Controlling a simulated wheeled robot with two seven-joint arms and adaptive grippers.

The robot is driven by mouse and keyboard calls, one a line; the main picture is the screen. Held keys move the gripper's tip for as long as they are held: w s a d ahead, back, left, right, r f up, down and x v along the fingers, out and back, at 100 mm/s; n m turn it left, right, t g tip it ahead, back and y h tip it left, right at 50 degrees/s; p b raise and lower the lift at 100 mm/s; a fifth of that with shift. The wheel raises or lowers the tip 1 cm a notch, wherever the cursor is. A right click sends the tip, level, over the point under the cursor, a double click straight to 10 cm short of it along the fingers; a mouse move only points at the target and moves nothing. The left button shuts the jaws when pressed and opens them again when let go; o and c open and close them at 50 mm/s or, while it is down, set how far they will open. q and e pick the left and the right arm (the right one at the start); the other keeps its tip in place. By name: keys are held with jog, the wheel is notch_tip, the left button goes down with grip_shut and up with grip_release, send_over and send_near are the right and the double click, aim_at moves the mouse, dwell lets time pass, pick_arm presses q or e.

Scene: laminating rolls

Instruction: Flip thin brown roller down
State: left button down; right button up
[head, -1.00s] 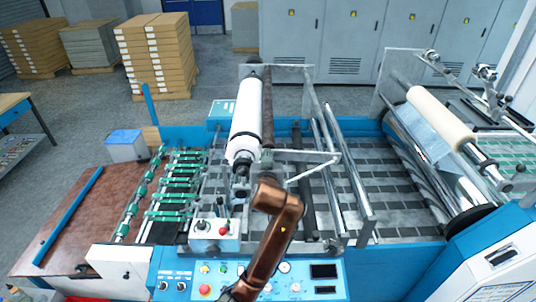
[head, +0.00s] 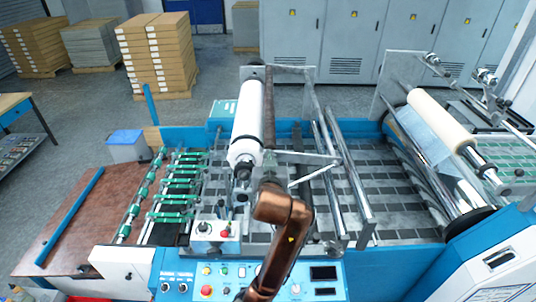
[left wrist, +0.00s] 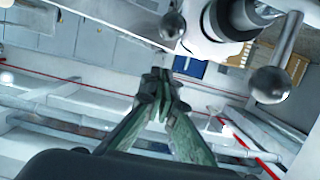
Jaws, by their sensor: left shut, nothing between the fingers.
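The thin brown roller (head: 269,112) is a dark brown bar running front to back, close along the right side of a thick white roll (head: 246,122) on the machine. My left arm's copper link rises from the bottom centre in the head view and hides most of the left gripper. In the left wrist view the left gripper (left wrist: 160,78) has its greenish fingers together, with nothing between the tips. A metal rod with a ball knob (left wrist: 270,85) and the end of a white cylinder (left wrist: 215,35) show beyond and above the fingers. I cannot see my right gripper.
A control box with knobs (head: 215,231) and a blue button panel (head: 235,280) lie at the machine's front. Metal bars (head: 345,180) stand right of the brown roller. A cream roll (head: 440,120) is farther right. Stacked boxes (head: 157,55) stand behind, on the floor.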

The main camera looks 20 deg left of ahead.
pick_arm(q)
jog(key=shift+b+v, duration=0.4)
jog(key=shift+v, duration=1.8)
jog(key=shift+a+f, duration=0.1)
